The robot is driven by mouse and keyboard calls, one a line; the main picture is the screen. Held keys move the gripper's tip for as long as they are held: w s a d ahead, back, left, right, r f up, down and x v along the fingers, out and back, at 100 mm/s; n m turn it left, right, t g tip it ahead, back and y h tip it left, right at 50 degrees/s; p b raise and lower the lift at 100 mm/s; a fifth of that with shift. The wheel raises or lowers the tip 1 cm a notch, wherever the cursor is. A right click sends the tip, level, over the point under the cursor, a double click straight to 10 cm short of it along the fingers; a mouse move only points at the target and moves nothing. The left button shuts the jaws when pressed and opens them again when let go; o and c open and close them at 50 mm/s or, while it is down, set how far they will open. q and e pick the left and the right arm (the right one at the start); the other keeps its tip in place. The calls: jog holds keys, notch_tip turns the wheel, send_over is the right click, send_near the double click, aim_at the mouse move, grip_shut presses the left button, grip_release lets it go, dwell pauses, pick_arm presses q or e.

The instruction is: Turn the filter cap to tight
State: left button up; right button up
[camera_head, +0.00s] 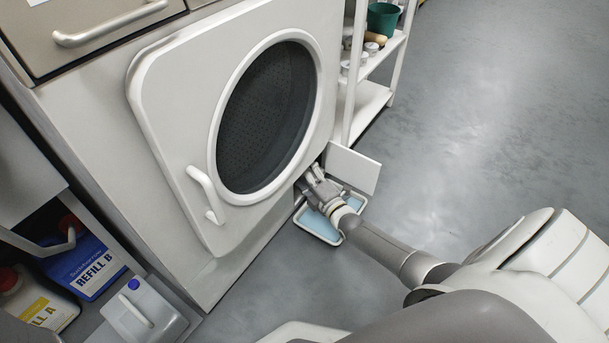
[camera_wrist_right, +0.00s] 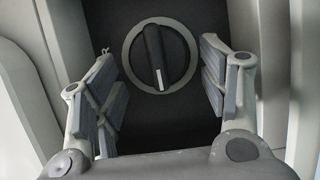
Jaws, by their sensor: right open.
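The filter cap (camera_wrist_right: 158,57) is a dark round knob with a raised grip bar and a white mark, set in a grey ring. In the right wrist view it sits in a dark recess, with the white mark at the lower end of the bar. My right gripper (camera_wrist_right: 160,95) is open, its two fingers apart to the left and right of the cap and not touching it. In the head view my right gripper (camera_head: 316,181) reaches into the low opening of the washing machine (camera_head: 170,130), and the cap is hidden there. My left gripper is not in view.
A small white flap (camera_head: 353,169) stands open right of my gripper. A shallow tray with blue liquid (camera_head: 320,226) lies on the floor below. A white shelf rack (camera_head: 366,100) stands behind. Refill containers (camera_head: 88,262) stand at lower left. The floor at right is clear.

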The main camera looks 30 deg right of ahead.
jog(key=c, duration=1)
